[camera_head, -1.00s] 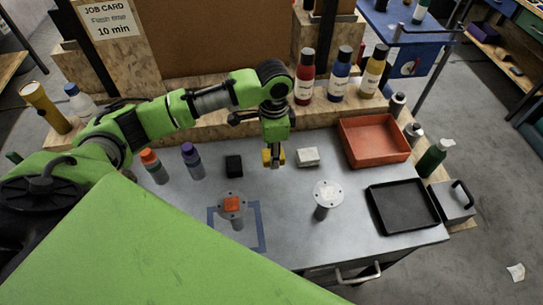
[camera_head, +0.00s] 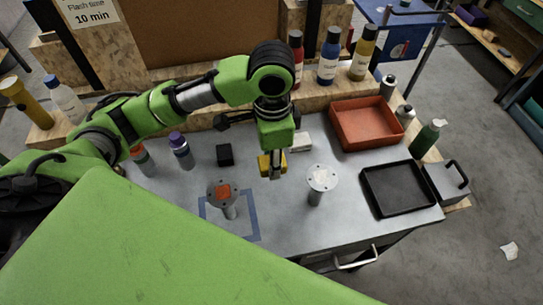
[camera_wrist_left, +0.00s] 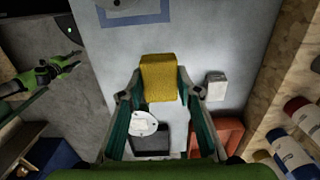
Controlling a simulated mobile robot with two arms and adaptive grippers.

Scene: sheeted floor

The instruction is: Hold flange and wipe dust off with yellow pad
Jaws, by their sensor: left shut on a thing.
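My left gripper (camera_head: 272,175) is shut on the yellow pad (camera_wrist_left: 159,77), which it holds between the two flanges, apart from both. The pad also shows in the head view (camera_head: 266,164). The right flange (camera_head: 321,178) is a grey disc on a stem with a pale patch on top; its top also shows in the left wrist view (camera_wrist_left: 143,124). The left flange (camera_head: 214,196) stands inside a blue tape outline and has an orange-red patch on top. My right gripper (camera_wrist_left: 66,68) is small at the left of the left wrist view, off the table; its opening is unclear.
A white block (camera_head: 301,143) and a small black block (camera_head: 225,155) lie behind the flanges. A red tray (camera_head: 366,123) and a black tray (camera_head: 401,189) are at the right. Bottles line the back. The front middle of the table is clear.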

